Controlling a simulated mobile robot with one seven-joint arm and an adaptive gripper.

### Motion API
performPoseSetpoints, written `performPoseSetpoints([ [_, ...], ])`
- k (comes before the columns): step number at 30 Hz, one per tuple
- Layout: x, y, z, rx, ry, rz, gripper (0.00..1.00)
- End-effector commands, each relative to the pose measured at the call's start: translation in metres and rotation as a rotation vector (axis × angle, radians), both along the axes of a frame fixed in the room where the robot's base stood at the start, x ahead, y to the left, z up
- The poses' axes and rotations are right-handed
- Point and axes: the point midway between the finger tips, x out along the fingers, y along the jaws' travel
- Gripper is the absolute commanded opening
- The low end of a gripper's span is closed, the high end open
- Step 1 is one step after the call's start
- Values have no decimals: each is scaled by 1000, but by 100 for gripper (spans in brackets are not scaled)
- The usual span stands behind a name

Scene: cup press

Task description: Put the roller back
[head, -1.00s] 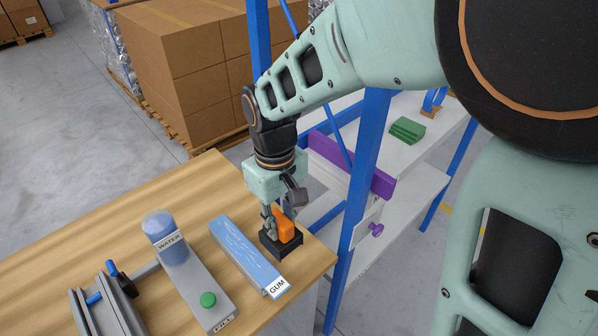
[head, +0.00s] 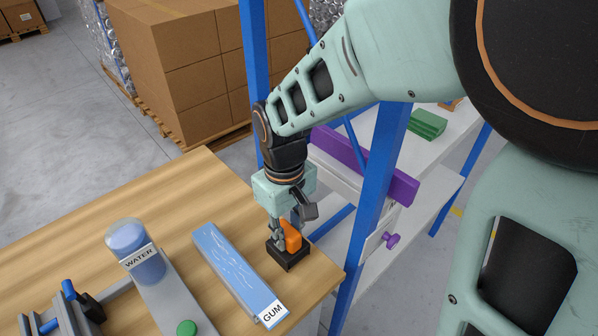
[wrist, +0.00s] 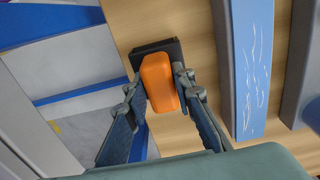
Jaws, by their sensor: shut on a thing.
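The roller shows as an orange handle (head: 291,236) upright at a black block (head: 288,256) near the right edge of the wooden table (head: 200,180). I cannot tell whether the block is its stand or part of it. My gripper (head: 283,230) points down from above and is shut on the orange handle. In the wrist view the orange handle (wrist: 158,82) lies between my two fingers, with the black block (wrist: 172,48) behind it. The block appears to rest on the table. The handle's lower end is hidden.
A blue-topped tray labelled GUM (head: 235,268) lies just left of the block. Further left are a WATER bottle (head: 140,252), a green button (head: 186,328) and a grey frame (head: 62,315). A blue post (head: 372,190) and shelving stand close on the right.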

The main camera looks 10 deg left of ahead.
Motion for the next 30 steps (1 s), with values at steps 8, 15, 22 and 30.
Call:
performPoseSetpoints([
  [8,1,0,0,1,-2,0,0],
  [15,0,0,-9,0,-1,0,0],
  [22,-1,-1,-14,-2,3,0,0],
  [30,-1,-1,-14,-2,3,0,40],
])
